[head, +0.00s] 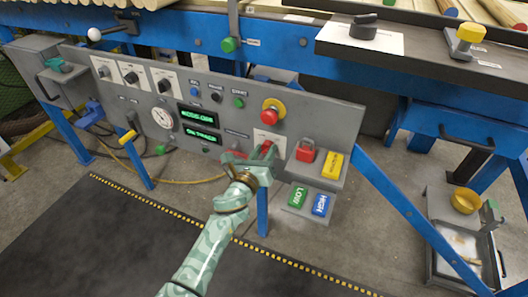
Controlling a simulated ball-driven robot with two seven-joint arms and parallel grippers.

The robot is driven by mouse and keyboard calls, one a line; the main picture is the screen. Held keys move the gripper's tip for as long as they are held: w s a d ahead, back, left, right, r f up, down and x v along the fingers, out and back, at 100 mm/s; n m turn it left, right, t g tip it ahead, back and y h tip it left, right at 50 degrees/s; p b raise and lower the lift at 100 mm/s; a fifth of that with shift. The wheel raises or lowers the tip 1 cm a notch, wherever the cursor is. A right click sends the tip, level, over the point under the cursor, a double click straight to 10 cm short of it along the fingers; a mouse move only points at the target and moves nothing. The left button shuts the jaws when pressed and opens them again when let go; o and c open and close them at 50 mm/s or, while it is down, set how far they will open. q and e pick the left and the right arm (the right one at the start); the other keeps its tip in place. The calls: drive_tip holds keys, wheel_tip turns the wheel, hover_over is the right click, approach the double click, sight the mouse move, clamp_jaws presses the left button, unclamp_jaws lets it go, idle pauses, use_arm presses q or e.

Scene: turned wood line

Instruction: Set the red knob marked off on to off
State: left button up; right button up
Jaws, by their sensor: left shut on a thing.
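The red knob (267,147) sits on a pale label plate (262,136) low on the right part of the grey control panel (335,117). My left gripper (257,159) reaches up to the panel from below and is shut on the red knob. The gripper hides part of the knob and its plate, so I cannot read the marks or tell which way the knob points. My right gripper is not in view.
A red mushroom button on a yellow base (273,111) sits just above the knob. A red padlock (306,151) and yellow block (332,163) stand close right, with green LOW (298,196) and blue HIGH (320,204) blocks below. Dark mat (110,245) covers the floor in front.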

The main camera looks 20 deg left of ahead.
use_arm(q)
drive_tip(key=shift+n, duration=0.4)
drive_tip(key=n, duration=0.4)
drive_tip(key=shift+f+n, duration=0.1)
drive_tip(key=shift+n, duration=0.2)
drive_tip(key=n, duration=0.3)
drive_tip(key=shift+a+n, duration=0.1)
drive_tip(key=shift+n, duration=0.2)
drive_tip(key=n+p, duration=0.1)
drive_tip(key=n, duration=0.2)
drive_tip(key=shift+n, duration=0.3)
drive_tip(key=n+p, duration=0.1)
drive_tip(key=n, duration=0.2)
drive_tip(key=shift+f+n, duration=0.15)
drive_tip(key=shift+n, duration=0.25)
drive_tip(key=shift+f+n, duration=0.1)
drive_tip(key=shift+n, duration=0.7)
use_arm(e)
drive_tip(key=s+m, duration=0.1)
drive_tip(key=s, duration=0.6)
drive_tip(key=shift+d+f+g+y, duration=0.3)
use_arm(q)
drive_tip(key=o, duration=1)
drive_tip(key=shift+s, duration=0.15)
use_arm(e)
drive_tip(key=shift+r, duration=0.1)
